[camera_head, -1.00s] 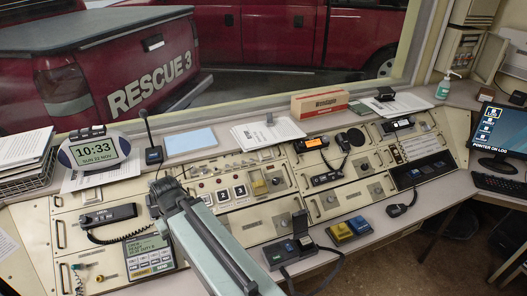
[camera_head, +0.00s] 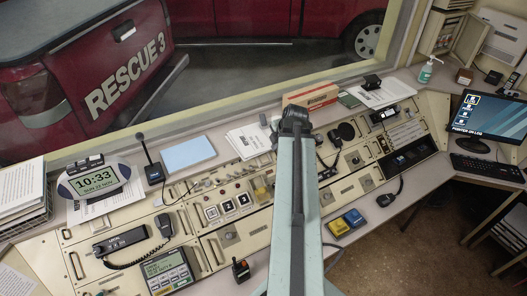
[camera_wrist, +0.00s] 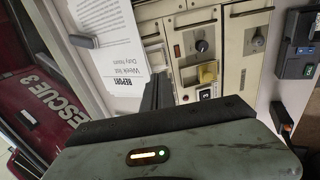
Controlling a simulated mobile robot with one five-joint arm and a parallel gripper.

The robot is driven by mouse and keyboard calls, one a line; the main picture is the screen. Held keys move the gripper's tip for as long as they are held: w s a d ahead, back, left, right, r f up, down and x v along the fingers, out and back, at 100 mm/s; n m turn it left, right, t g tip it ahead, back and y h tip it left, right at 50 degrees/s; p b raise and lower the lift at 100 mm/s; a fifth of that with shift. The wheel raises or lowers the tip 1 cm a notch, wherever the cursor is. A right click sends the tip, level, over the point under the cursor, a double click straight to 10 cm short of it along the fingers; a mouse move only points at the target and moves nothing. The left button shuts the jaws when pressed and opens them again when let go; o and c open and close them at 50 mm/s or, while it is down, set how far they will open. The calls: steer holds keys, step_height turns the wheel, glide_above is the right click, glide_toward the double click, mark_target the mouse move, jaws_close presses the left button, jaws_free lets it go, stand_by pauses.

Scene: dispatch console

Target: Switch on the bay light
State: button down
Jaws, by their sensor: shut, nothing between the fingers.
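The sloping cream console panel (camera_head: 252,228) holds several controls. I cannot read which control is the bay light. My gripper (camera_head: 296,114) is shut and empty, above the console and right of the switch row. In the wrist view its dark fingers (camera_wrist: 155,97) lie apart from the switches, to their left. My arm hides part of the panel.
Papers (camera_head: 248,141), an orange-and-white box (camera_head: 310,96) and a blue sheet (camera_head: 188,154) lie along the back ledge. A monitor (camera_head: 486,116) stands right.

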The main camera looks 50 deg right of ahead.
mark_target(266, 161)
steer(key=shift+w+a+f, duration=0.1)
steer(key=shift+f, duration=0.05)
steer(key=b+x, duration=1.3)
steer(key=x, duration=0.1)
